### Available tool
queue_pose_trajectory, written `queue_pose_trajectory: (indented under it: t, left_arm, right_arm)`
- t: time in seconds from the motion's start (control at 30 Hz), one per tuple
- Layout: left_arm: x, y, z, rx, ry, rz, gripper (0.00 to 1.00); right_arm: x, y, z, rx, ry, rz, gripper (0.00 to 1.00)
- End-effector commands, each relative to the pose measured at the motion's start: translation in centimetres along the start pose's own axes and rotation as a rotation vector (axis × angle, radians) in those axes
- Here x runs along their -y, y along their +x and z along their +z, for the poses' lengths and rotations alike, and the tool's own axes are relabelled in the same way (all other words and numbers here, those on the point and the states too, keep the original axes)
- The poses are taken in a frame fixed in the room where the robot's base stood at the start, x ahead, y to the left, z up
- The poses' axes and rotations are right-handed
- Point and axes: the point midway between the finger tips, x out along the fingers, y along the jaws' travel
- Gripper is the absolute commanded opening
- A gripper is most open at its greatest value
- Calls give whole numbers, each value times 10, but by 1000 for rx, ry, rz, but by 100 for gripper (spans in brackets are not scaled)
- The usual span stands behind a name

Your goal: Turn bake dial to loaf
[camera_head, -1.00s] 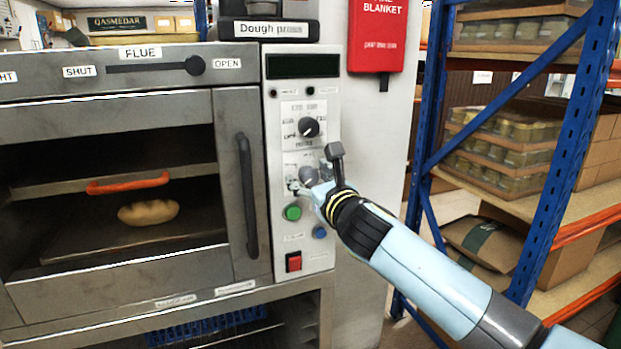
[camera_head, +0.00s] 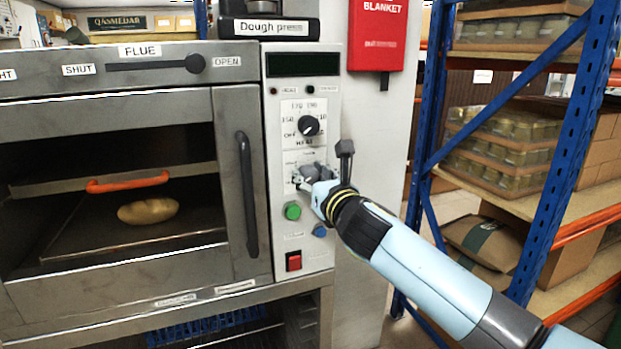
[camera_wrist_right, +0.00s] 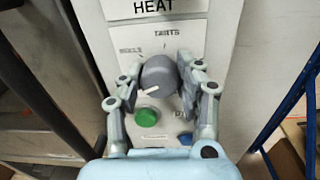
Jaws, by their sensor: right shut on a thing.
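The bake dial is the lower, grey round knob (camera_head: 309,169) on the oven's white control panel (camera_head: 287,240). The grey dial (camera_wrist_right: 158,74) also fills the middle of the right wrist view, with a white pointer mark on its lower part. "TARTS" is printed above it and "ROLLS" at its upper left; I cannot read a loaf label. My right gripper (camera_wrist_right: 160,68) has one finger on each side of the dial and is shut on it. In the head view the right gripper (camera_head: 311,178) partly covers the dial. My left gripper is not in view.
The black heat dial (camera_head: 308,126) is just above. A green button (camera_head: 292,211), a blue button (camera_head: 320,230) and a red switch (camera_head: 293,261) sit below. The oven door handle (camera_head: 247,195) stands close at left. A blue shelf rack (camera_head: 562,150) is at right.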

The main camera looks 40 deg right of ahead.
Motion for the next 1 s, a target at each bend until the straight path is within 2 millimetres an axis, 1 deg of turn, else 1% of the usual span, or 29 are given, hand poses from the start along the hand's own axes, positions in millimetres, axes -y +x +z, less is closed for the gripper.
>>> queue_pose_trajectory:
  t: [0.47,1.0]
  left_arm:
    - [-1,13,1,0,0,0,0]
    - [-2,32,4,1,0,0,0]
  right_arm:
    - [0,0,-2,15,446,-3,3]
    - [0,0,-3,33,959,-6,3]
